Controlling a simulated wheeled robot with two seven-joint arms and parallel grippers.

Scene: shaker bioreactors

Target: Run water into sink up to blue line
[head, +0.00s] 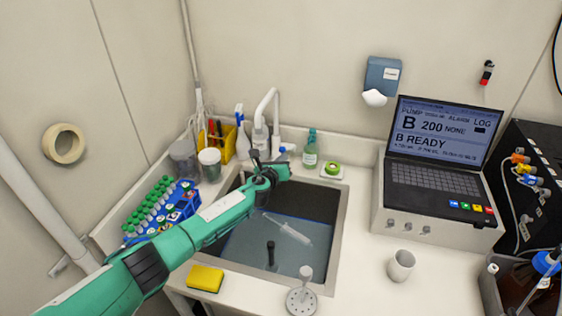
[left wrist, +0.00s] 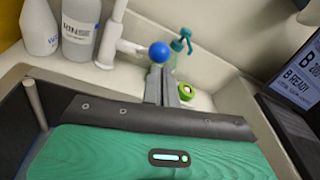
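The sink (head: 336,240) is set in the counter, with bluish-grey water (head: 245,245) in it. The white tap (head: 274,105) stands behind the sink and has a blue ball knob (left wrist: 159,52). My left gripper (head: 278,163) is over the sink's far edge, near the tap. In the left wrist view its fingers (left wrist: 163,84) are together, pointing at the knob; I cannot tell if they touch it. Any running stream is hidden. My right gripper is out of view.
A clear tube (head: 288,229) and a dark rod (head: 270,252) are in the sink. Bottles, including a green pump bottle (head: 310,149), stand behind it. A tube rack (head: 178,212), yellow sponge (head: 205,279), white cup (head: 401,266) and laptop (head: 435,180) surround it.

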